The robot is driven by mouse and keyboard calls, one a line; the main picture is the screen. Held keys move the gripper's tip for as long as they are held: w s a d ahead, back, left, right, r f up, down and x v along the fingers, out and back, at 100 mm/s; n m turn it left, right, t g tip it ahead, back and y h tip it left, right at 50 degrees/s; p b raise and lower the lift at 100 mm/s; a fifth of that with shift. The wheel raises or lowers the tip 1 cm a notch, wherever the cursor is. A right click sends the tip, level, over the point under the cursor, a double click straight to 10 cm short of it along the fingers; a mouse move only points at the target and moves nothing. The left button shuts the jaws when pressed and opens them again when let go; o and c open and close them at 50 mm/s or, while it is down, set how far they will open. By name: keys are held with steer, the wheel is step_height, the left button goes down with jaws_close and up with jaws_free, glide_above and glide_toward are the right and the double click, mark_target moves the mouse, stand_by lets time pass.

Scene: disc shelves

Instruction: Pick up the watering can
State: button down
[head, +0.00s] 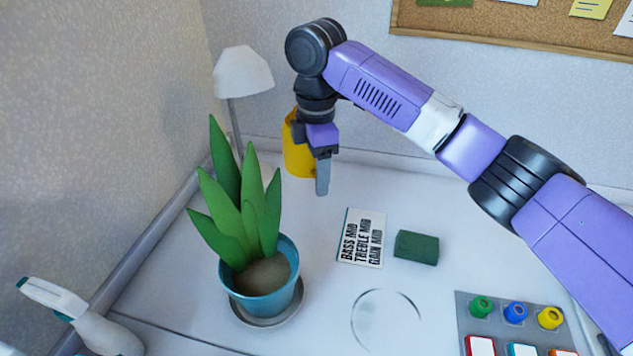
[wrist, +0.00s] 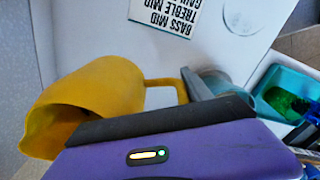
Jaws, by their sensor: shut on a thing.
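The yellow watering can (head: 297,155) is at the back of the desk, partly hidden behind my gripper (head: 322,172) in the head view. In the wrist view the can (wrist: 95,100) lies to the left with its wide mouth toward the lower left. Its handle (wrist: 165,84) reaches right to a grey finger of my gripper (wrist: 200,90). My gripper is shut on the can by its handle; the exact contact is partly hidden by the gripper's body. I cannot tell whether the can's base is clear of the desk.
A potted plant (head: 262,283) stands left of my gripper, with a white lamp (head: 243,75) behind. A printed card (head: 361,237), a green block (head: 416,247) and a clear disc (head: 385,320) lie in front. A knob panel (head: 478,328) is at lower right, a spray bottle (head: 85,320) at lower left.

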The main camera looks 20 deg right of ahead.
steer(key=shift+r, duration=1.95)
stand_by(1.8)
